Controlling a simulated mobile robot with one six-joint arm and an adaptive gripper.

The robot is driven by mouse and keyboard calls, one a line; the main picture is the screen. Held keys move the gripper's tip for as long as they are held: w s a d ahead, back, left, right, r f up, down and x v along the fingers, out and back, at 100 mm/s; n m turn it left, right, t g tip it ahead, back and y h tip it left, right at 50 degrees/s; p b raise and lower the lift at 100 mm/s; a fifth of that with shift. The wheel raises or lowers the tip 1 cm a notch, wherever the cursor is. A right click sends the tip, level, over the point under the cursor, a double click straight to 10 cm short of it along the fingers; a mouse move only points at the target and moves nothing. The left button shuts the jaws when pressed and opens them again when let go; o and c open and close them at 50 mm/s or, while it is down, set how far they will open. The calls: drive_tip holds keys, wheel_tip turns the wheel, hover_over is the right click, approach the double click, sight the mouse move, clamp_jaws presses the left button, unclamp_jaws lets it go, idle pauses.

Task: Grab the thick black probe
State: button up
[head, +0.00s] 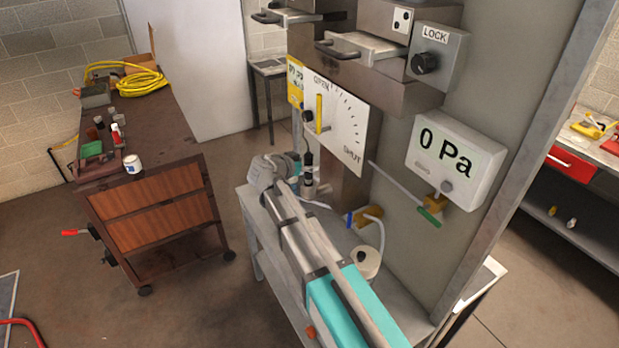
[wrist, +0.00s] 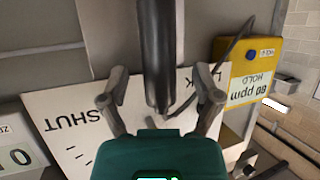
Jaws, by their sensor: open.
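The thick black probe (wrist: 158,45) runs down from the top edge of the wrist view, between the two fingers of my gripper (wrist: 162,82). A gap shows between the probe and each finger, so the fingers look apart from it. Its tapered lower end is close to the teal gripper body. In the head view a slim dark upright piece (head: 308,152), likely the same probe, shows beside my gripper (head: 300,168), below the OPEN/SHUT panel. My arm partly hides that area.
The OPEN/SHUT panel (head: 345,125) and yellow ppm meter (head: 295,82) are close to the gripper. A pressure display (head: 450,160) is to the right. A small table (head: 390,290) stands below with a white roll (head: 367,262). A thin cable (wrist: 236,45) curves beside the probe.

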drive_tip(key=shift+w+d+f, duration=0.25)
drive_tip(key=shift+w+d, duration=0.1)
drive_tip(key=shift+w, duration=0.1)
clamp_jaws()
idle(0.5)
